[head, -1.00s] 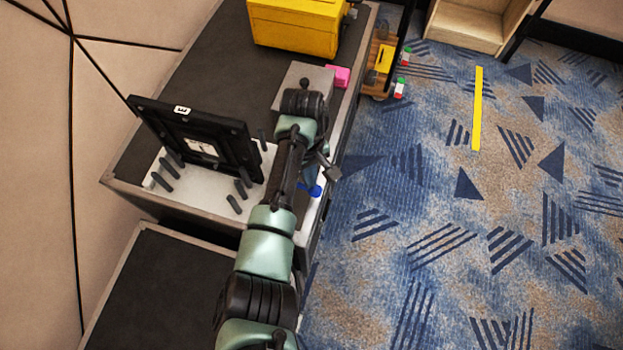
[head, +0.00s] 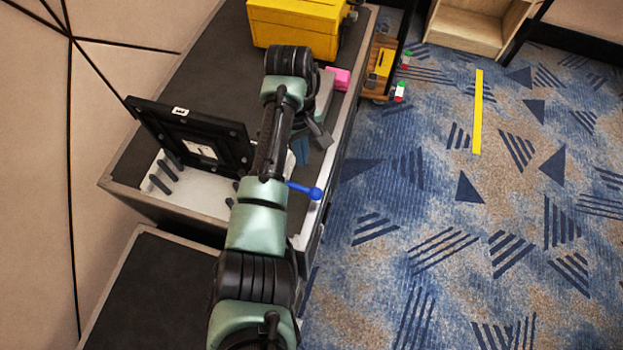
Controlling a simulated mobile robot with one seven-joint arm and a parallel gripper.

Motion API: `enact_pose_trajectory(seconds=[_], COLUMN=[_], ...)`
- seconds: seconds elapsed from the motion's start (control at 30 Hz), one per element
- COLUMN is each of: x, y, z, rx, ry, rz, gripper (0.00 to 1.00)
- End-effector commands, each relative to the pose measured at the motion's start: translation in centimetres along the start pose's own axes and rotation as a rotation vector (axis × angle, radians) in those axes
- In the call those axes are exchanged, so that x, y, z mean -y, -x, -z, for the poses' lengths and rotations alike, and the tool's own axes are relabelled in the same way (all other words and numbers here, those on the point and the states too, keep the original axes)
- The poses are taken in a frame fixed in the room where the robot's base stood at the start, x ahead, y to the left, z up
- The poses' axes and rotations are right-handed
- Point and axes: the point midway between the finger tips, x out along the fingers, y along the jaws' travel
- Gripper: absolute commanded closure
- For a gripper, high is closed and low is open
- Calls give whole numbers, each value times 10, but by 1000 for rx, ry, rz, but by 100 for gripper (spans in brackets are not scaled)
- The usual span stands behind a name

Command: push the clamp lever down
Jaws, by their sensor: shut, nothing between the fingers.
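The blue clamp lever (head: 304,189) sticks out to the right from beside my arm, over the right edge of the white plate (head: 200,185). Its rounded end shows; its base and the clamp are hidden behind my arm. I cannot tell its exact tilt. My gripper (head: 322,141) is shut and empty, beyond the lever near the bench's right edge. It is apart from the lever in the picture. A dull blue piece (head: 301,151) shows just left of the gripper.
A black framed panel (head: 195,140) stands on the plate among several dark pegs. A yellow case (head: 295,25), a pink block (head: 338,77) and a grey block (head: 325,92) are at the bench's far end. Carpeted floor lies open to the right.

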Motion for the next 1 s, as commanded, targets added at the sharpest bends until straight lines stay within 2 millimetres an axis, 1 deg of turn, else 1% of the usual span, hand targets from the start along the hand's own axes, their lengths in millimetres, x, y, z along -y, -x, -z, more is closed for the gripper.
enact_pose_trajectory(seconds=[0.03,0.2,0.3,0.4,0.57,1.0], x=[-1,-1,-1,0,0,0], y=[14,49,65,75,82,81], z=[1,1,1,0,0,0], rx=[-4,-4,-4,-1,-1,0], ry=[0,-1,-1,-1,0,0], rz=[-2,0,0,1,0,1], gripper=[100,100,100,100,100,100])
